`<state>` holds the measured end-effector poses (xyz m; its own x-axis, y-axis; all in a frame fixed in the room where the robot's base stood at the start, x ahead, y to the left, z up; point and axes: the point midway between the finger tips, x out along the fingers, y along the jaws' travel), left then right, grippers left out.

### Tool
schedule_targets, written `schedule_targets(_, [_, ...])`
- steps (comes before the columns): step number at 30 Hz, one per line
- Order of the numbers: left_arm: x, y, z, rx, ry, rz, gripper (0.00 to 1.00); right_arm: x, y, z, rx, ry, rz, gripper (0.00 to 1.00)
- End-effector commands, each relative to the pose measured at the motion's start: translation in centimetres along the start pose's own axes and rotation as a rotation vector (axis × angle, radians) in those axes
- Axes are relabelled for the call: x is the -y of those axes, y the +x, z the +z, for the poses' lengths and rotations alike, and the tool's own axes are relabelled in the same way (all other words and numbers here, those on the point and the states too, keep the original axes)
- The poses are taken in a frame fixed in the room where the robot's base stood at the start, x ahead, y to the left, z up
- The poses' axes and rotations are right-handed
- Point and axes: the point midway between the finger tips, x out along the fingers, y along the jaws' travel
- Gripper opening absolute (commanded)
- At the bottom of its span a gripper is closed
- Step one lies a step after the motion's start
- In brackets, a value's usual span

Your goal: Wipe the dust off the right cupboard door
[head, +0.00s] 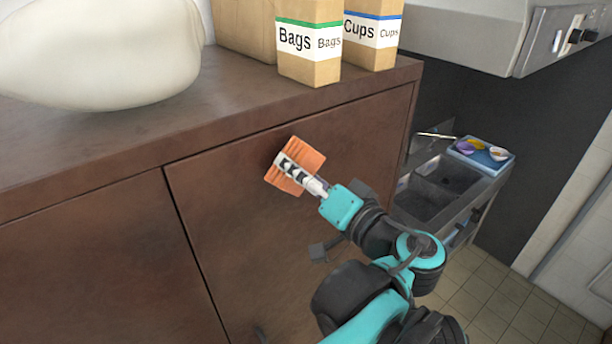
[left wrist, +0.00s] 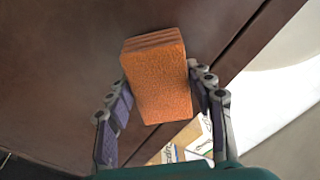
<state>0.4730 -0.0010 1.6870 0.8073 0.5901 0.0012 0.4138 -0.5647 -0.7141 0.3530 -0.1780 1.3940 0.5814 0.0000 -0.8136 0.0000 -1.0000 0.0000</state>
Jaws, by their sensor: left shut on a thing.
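The right cupboard door (head: 250,230) is dark brown and slightly mottled; I cannot clearly pick out dust on it. My left gripper (head: 297,174) is shut on an orange ribbed sponge (head: 312,158) in front of the upper part of this door. The left wrist view shows the sponge (left wrist: 158,80) between the two fingers, with the brown cupboard surface behind it. Whether the sponge touches the door cannot be told. My left arm covers the lower right part of the door. My right gripper is not in view.
The cupboard top (head: 190,105) holds a large cream rounded object (head: 100,50), a Bags carton (head: 309,50) and a Cups carton (head: 372,35). Another door (head: 90,270) is at left. A metal sink (head: 445,185) and blue tray (head: 482,155) stand at right, beside tiled floor.

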Motion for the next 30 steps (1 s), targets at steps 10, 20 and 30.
schedule_targets(10, [0.01, 0.09, -0.01, 0.000, 0.000, 0.000, 0.30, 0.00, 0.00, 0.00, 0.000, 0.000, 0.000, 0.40])
schedule_targets(20, [0.01, 0.24, -0.01, 0.000, 0.000, 0.000, 0.30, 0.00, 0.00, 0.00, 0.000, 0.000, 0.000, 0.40])
schedule_targets(30, [0.01, 0.95, -0.01, 0.000, 0.000, 0.000, 0.30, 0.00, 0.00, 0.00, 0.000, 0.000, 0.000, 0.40])
